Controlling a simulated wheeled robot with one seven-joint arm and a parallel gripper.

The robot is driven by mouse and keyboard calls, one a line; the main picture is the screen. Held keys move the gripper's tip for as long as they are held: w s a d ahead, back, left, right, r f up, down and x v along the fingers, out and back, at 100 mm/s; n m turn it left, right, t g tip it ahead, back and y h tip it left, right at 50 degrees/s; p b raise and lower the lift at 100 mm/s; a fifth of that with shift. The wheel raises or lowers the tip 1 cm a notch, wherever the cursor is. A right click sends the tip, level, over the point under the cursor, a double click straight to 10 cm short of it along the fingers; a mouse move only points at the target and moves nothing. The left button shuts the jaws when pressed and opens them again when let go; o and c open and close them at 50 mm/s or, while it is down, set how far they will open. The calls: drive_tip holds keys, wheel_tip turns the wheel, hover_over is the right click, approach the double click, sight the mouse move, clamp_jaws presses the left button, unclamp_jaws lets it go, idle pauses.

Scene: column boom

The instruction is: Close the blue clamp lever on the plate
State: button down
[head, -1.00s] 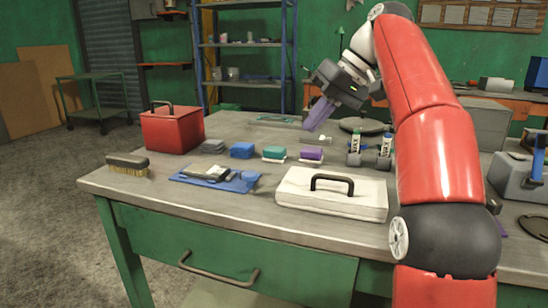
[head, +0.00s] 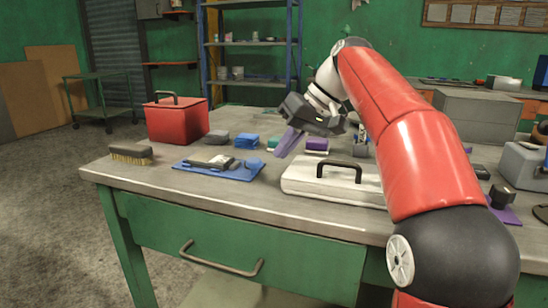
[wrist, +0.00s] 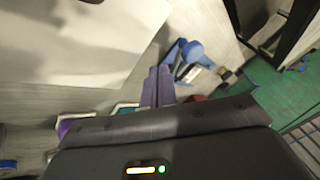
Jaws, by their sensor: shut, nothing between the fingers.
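A flat blue plate (head: 190,171) lies near the table's front edge, left of the white case, with a dark and pale fitting on it. A blue lever with a round knob (wrist: 192,50) shows in the wrist view, just right of my fingertips. In that view the lever looks raised, but its exact angle is unclear. My gripper (head: 284,152) has purple fingers pointing down and left, above the table behind the plate's right side. The fingers (wrist: 157,84) are shut together with nothing between them, apart from the lever.
A white case (head: 325,180) with a black handle stands right of the plate. A red box (head: 176,122), grey block (head: 217,137) and blue block (head: 247,140) stand behind it. A brush (head: 130,153) lies at left. Teal and purple blocks (head: 317,144) sit near my gripper.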

sight(252, 163)
drive_tip(key=shift+s+a+f, duration=0.1)
drive_tip(key=shift+s+a, duration=0.25)
drive_tip(key=shift+a, duration=0.3)
drive_tip(key=shift+s+a, duration=0.3)
drive_tip(key=shift+a, duration=0.3)
